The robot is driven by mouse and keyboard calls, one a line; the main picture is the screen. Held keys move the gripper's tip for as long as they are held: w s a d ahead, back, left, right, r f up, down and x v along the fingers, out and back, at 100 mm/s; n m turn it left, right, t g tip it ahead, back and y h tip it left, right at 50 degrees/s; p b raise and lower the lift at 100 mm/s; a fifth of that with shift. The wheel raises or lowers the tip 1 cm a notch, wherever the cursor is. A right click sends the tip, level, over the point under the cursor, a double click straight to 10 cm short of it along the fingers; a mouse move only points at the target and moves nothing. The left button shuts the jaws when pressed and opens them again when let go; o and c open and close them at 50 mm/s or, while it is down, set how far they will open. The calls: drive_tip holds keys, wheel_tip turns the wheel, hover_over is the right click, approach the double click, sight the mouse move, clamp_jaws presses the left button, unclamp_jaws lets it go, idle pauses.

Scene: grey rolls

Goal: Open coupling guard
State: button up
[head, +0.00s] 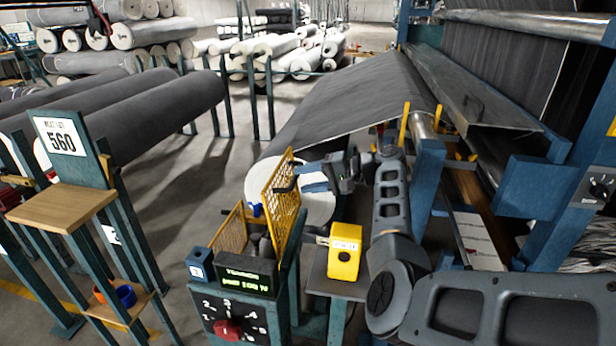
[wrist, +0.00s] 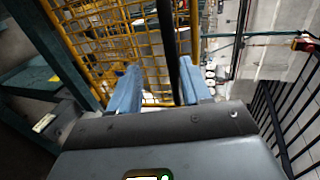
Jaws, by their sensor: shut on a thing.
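The coupling guard is a yellow mesh cage in the head view. Its mesh door panel (head: 281,205) stands upright and swung away from the other yellow mesh side (head: 227,232). Grey rounded parts (head: 263,246) show between them. My gripper (head: 304,177) is at the panel's right side, its blue fingers pointing left at it. In the wrist view the yellow mesh (wrist: 120,40) fills the upper left, and a dark handle bar (wrist: 167,45) passes between the blue fingers (wrist: 158,85). My gripper is shut on this bar; the exact contact is partly hidden.
A control box with a red knob (head: 228,330) and green display (head: 246,282) stands in front of the guard. A yellow box (head: 345,252) sits on a small stand to the right. A large grey roll (head: 350,100) is behind. Open floor (head: 190,200) lies left.

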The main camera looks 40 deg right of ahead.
drive_tip(key=shift+a, duration=0.1)
idle(0.7)
drive_tip(key=shift+r, duration=0.1)
drive_tip(key=v, duration=0.7)
drive_tip(key=shift+s+d+b, duration=0.2)
drive_tip(key=shift+d+b, duration=0.05)
drive_tip(key=shift+b, duration=0.1)
drive_tip(key=shift+r, duration=0.1)
